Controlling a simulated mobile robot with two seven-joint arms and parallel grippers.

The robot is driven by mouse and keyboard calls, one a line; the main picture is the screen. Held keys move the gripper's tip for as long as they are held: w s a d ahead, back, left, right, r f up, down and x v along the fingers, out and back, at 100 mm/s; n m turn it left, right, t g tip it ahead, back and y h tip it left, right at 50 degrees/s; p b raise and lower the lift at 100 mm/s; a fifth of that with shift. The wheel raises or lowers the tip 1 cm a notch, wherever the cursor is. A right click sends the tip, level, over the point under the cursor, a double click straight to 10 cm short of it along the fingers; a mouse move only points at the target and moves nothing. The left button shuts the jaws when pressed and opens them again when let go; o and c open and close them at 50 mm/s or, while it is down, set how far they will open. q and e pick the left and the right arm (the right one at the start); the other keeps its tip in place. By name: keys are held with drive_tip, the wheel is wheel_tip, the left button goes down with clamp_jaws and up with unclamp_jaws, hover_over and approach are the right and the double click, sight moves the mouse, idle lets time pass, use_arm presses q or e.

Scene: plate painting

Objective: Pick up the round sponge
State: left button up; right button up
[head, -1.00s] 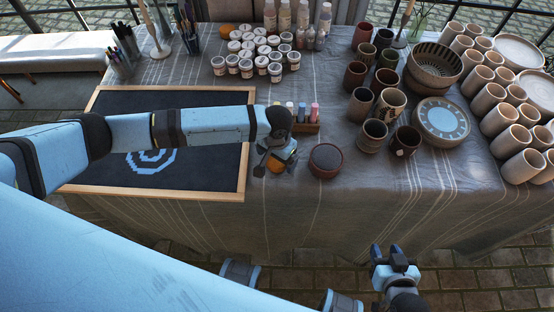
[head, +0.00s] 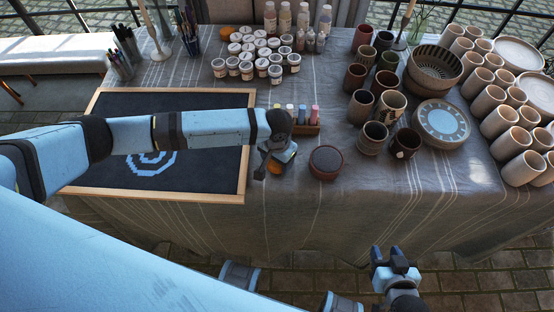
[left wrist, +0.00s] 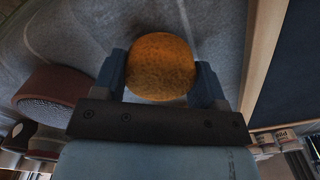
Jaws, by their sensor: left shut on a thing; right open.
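The round sponge (left wrist: 160,66) is orange. In the left wrist view it sits between the two fingers of my left gripper (left wrist: 163,80), which is shut on it. In the head view the left gripper (head: 272,168) is at the near part of the table, between the framed dark board and a dark round pot, and hides most of the sponge (head: 276,168). I cannot tell whether the sponge touches the cloth. My right gripper (head: 391,262) is open and empty in front of the table.
A dark round pot (head: 326,161) stands just right of the left gripper. The wood-framed board (head: 245,185) lies to the left. Small bottles (head: 302,112) in a wooden holder stand behind. Cups (head: 373,137) crowd the right side. Another orange round thing (head: 227,31) lies at the back.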

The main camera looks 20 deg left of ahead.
use_arm(q)
wheel_tip(320, 180, up, 20)
drive_tip(key=p, duration=0.1)
drive_tip(key=shift+f, duration=0.25)
